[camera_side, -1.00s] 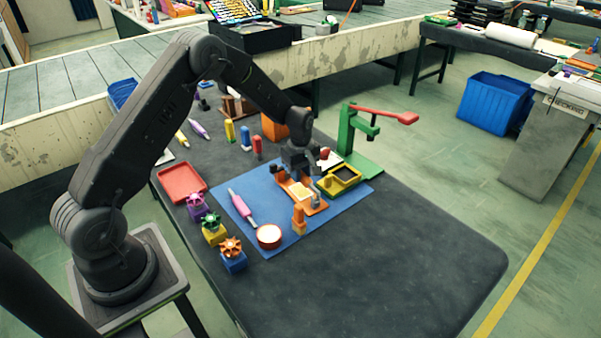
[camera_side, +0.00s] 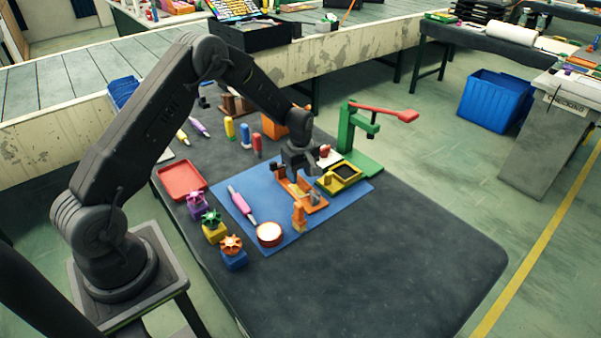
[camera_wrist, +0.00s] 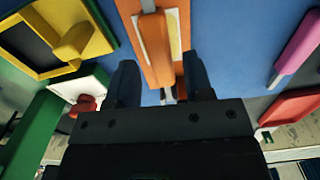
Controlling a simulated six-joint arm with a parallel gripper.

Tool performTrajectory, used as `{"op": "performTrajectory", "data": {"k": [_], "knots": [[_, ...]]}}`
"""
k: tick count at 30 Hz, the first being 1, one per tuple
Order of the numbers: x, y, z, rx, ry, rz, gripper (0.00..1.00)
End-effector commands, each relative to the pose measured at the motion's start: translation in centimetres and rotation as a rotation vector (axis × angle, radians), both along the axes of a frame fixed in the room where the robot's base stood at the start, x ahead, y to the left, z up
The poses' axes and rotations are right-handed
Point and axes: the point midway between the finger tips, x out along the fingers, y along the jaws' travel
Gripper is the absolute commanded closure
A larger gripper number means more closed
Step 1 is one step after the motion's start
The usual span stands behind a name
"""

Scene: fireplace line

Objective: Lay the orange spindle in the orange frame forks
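The orange frame (camera_side: 318,206) lies on the blue mat, below my gripper (camera_side: 300,172). In the wrist view the orange spindle (camera_wrist: 156,45), with pale grey ends, runs lengthwise over the frame's cream panel (camera_wrist: 174,32). I cannot tell whether its ends are down in the forks. My gripper (camera_wrist: 162,80) is open there. Its two dark fingers stand apart on either side of the spindle's near end, with gaps showing. In the side view my gripper hides part of the frame and spindle.
A yellow tray (camera_side: 340,175) and a green press with a red lever (camera_side: 385,113) stand close right of the frame. The table's front right is clear.

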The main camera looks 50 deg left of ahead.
Motion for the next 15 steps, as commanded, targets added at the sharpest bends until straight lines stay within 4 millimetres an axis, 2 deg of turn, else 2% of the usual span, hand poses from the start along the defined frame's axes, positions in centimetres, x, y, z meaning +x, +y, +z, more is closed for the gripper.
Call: {"op": "performTrajectory", "data": {"k": [2,10,15], "knots": [[0.0,0.0,0.0,0.000,0.000,0.000,0.45],[0.0,0.0,0.2,0.000,0.000,0.000,0.45],[0.0,0.0,1.7,0.001,-0.002,0.000,0.45]]}}
